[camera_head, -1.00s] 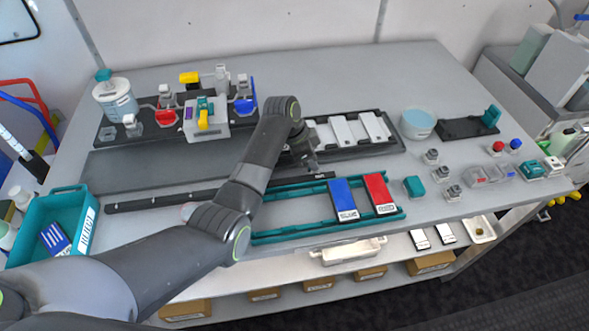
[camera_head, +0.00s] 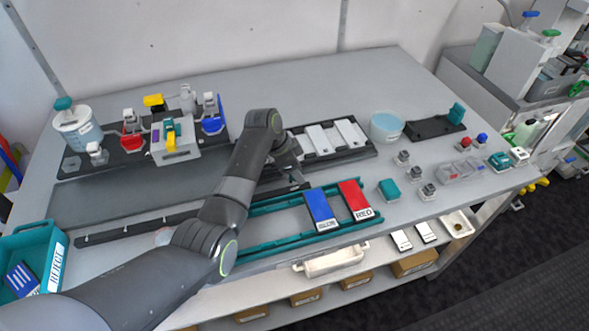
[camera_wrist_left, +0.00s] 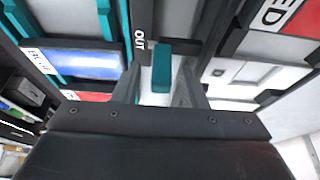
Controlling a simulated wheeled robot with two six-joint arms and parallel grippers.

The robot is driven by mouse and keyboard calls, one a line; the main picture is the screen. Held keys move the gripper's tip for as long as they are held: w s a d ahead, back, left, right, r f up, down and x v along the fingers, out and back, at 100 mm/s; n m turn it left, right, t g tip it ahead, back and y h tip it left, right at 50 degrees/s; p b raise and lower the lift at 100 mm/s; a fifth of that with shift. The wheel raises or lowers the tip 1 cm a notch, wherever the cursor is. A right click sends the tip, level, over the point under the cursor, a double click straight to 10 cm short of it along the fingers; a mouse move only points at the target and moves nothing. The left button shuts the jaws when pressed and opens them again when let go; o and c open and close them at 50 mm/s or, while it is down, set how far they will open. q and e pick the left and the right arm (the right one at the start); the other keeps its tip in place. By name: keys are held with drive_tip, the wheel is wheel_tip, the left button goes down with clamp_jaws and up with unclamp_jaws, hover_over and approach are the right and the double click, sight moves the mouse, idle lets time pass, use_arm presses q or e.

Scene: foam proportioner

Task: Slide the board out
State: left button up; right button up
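My left gripper (camera_head: 292,165) is low over the table, between the black tray (camera_head: 367,153) and the teal rail frame (camera_head: 282,244). In the left wrist view its fingers (camera_wrist_left: 160,88) stand apart on either side of a narrow teal piece (camera_wrist_left: 161,68), beside a black strip (camera_wrist_left: 141,18) lettered OUT. Light gaps show beside the teal piece; contact is not clear. A long dark grey board (camera_head: 130,190) lies flat on the left, partly behind my left arm. White plates (camera_head: 319,138) lie in the black tray. Which of these is the task's board is unclear. My right gripper is out of view.
Blue (camera_head: 320,207) and red (camera_head: 355,198) labelled cards lie across the teal frame. A teal REJECT bin (camera_head: 57,262) stands at the left, a blue bowl (camera_head: 386,126) beyond the tray. Several small blocks crowd the right; the back middle of the table is clear.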

use_arm(q)
drive_tip(key=shift+a, duration=0.2)
drive_tip(key=shift+s+a+r, duration=0.1)
drive_tip(key=shift+a+r, duration=0.05)
drive_tip(key=shift+r, duration=0.05)
drive_tip(key=v, duration=1.7)
drive_tip(key=shift+d, duration=0.25)
